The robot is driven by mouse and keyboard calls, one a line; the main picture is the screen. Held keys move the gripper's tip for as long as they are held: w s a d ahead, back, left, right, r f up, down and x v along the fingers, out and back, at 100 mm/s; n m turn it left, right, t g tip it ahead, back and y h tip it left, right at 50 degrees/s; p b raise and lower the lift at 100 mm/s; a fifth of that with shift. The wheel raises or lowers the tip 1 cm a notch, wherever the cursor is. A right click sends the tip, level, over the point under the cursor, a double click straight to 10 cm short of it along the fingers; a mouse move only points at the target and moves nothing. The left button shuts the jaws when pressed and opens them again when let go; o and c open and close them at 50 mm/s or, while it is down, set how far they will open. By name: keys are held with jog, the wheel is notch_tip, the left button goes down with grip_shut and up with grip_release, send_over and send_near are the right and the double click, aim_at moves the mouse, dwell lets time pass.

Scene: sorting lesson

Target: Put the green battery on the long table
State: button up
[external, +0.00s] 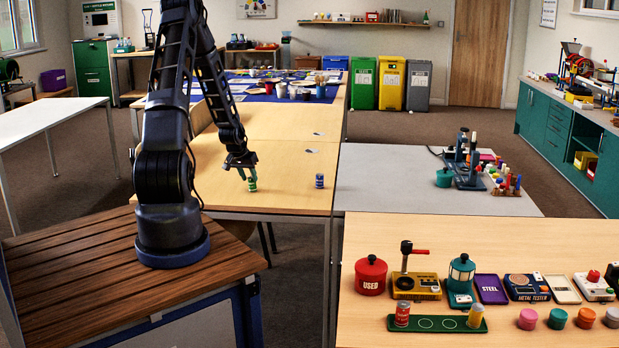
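A green-banded cylinder (252,184), which looks like the green battery, is at the near end of the long wooden table (285,205). My gripper (246,172) points down right over it. The fingertips are at or just above the battery's top. The fingers are small here, and I cannot tell whether they grip it. I also cannot tell whether the battery's base touches the tabletop. A blue-and-white battery (319,181) stands upright on the same table, to the right of my gripper.
A grey table (390,190) with blue devices (468,165) adjoins on the right. The front right table (365,330) holds a red USED pot (370,276), a metal tester (525,287) and a green tray (397,323). Cups and a blue cloth (240,97) lie farther back. The middle tabletop is mostly clear.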

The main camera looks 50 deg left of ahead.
aim_at(250, 178)
jog(key=shift+x, duration=2.25)
jog(key=shift+w+r, duration=0.1)
grip_shut()
jog(key=shift+r, duration=0.1)
